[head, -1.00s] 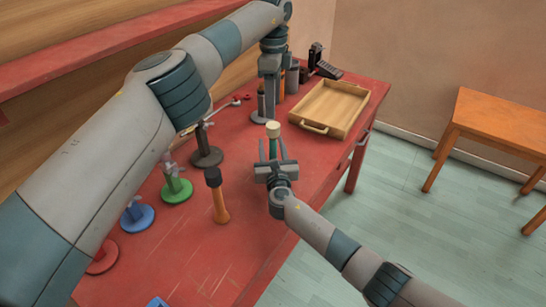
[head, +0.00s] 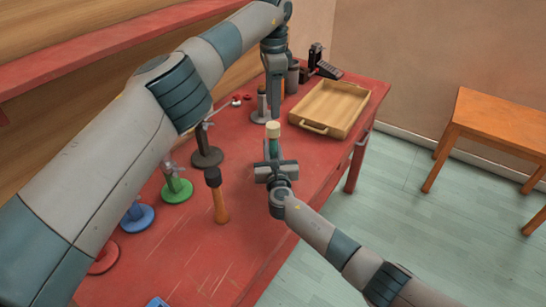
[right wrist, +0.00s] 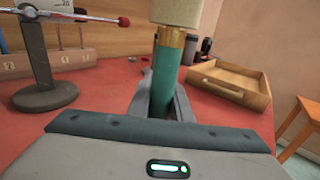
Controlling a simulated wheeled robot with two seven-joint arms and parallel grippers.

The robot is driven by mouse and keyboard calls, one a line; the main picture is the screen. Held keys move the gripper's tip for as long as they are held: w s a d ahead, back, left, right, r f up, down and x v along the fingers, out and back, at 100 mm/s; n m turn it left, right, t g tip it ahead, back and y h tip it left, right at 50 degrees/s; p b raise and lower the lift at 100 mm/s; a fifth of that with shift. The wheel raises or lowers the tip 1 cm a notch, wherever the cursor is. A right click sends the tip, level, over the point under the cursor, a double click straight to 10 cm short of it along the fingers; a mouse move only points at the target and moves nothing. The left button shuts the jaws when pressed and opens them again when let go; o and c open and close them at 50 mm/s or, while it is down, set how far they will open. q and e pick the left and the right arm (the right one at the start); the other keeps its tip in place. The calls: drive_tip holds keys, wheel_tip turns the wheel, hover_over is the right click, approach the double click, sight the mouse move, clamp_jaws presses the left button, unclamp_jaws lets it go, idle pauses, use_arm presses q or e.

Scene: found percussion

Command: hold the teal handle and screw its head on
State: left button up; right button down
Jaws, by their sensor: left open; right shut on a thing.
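The teal handle (head: 273,148) stands upright in my right gripper (head: 272,160), which is shut on it. In the right wrist view the teal handle (right wrist: 164,75) has a brass collar (right wrist: 170,40) at its top. The cream cylindrical head (head: 272,129) sits on top of the collar, in line with the handle; it also shows in the right wrist view (right wrist: 176,12). Whether its thread is engaged cannot be seen. My left gripper (head: 275,114) is open, pointing down, and appears just above or behind the head. It seems to hold nothing.
A wooden tray (head: 303,127) lies behind to the right. An orange-handled mallet (head: 220,205) with a dark head stands left of my right gripper. Dark (head: 207,158), green (head: 177,192), blue (head: 138,218) and red (head: 104,260) stands line the left. The front red tabletop is largely clear.

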sight(273, 125)
idle(0.4)
use_arm(q)
drive_tip(key=shift+f, duration=4.05)
